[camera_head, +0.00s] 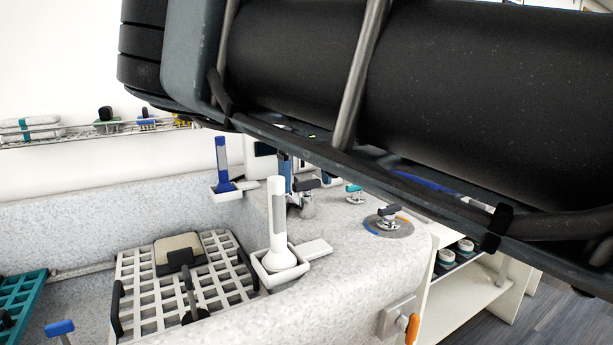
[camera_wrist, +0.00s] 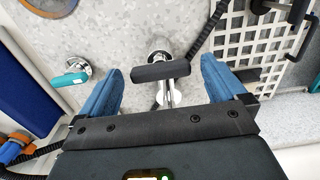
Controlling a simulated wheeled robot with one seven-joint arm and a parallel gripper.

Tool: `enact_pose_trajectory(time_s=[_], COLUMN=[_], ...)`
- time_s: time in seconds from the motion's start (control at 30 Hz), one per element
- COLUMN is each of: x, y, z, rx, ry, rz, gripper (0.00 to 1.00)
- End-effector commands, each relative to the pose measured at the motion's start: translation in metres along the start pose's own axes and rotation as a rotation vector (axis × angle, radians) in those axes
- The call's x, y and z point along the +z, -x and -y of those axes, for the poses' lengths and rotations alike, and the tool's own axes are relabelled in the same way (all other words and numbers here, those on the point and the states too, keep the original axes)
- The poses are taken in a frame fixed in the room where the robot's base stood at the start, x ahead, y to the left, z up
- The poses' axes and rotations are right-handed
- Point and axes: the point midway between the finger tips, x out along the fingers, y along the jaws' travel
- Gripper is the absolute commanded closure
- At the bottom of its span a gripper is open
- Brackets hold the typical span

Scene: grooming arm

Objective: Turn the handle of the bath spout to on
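The bath spout (camera_wrist: 160,92) is a chrome fitting with a dark bar handle (camera_wrist: 160,71) on top. In the wrist view it stands between the two blue fingers of my gripper (camera_wrist: 161,68). The fingers are spread wide, with a visible gap on each side of the handle, and hold nothing. In the head view the dark handle (camera_head: 306,184) and its chrome body (camera_head: 307,205) show on the speckled tub ledge, below my large dark arm. My arm hides most of my gripper there. I cannot tell the exact height of the fingertips relative to the handle.
A teal-handled valve (camera_wrist: 70,78) stands left of my gripper; it also shows in the head view (camera_head: 354,190). A dark-handled knob on a dial (camera_head: 388,219) is further right.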

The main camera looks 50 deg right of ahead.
Motion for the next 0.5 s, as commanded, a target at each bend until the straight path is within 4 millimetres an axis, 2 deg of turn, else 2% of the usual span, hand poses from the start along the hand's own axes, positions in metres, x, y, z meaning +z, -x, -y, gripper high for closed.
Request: enact_pose_trajectory(time_s=[0.07, 0.5], x=[0.0, 0.0], y=[0.0, 0.0002], z=[0.0, -0.0001], rx=[0.0, 0.0], ry=[0.0, 0.0], rz=[0.0, 0.0], gripper=[0.09, 0.51])
